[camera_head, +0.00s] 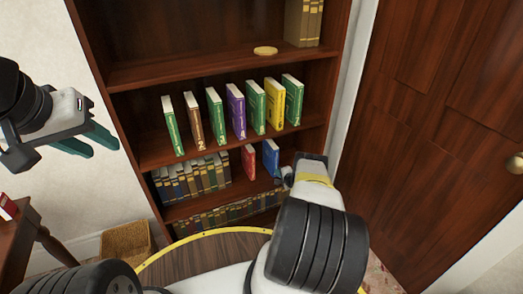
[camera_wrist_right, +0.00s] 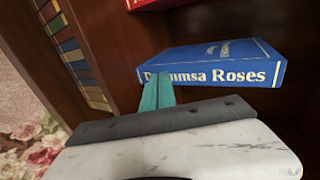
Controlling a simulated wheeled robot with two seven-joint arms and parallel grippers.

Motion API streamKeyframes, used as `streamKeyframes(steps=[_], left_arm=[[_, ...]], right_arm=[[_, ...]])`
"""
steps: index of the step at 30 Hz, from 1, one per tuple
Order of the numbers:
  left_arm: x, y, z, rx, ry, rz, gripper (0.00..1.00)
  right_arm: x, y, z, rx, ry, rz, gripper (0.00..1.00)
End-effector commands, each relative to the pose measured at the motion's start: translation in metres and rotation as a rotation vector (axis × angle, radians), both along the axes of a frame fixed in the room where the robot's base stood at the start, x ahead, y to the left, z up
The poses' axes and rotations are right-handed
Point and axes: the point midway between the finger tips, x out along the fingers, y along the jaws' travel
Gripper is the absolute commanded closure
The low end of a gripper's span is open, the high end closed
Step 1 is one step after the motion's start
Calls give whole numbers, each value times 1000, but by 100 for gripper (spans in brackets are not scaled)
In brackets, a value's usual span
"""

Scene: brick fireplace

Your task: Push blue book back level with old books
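The blue book (camera_head: 270,158) stands on the lower middle shelf, just right of a thin red book (camera_head: 249,161). In the right wrist view its blue cover (camera_wrist_right: 215,62) shows, with "Roses" in white letters along its edge. The old books (camera_head: 192,178) stand in a row on the same shelf, further left. My right gripper (camera_wrist_right: 158,93) is shut and empty, its teal fingertips at the lettered edge of the blue book; whether they touch is unclear. The arm hides these fingers in the head view. My left gripper (camera_head: 92,140) is open and empty, left of the bookcase.
Several numbered books (camera_head: 237,110) stand on the shelf above, below a gold disc (camera_head: 265,50). More old books (camera_head: 222,215) fill the shelf below. A wooden door (camera_head: 440,90) is at right, a wicker basket (camera_head: 126,241) at lower left.

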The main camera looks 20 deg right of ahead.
Motion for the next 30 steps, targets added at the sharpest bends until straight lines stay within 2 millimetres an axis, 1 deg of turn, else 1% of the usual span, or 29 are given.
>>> streamKeyframes(steps=[21,26,30], left_arm=[[0,0,0,0,0,0,64],[0,0,0,0,0,0,64],[0,0,0,0,0,0,64]], right_arm=[[27,2,-1,-1,1,0,100],[21,-2,-2,3,4,-3,100],[10,-3,-2,4,4,-3,100]])
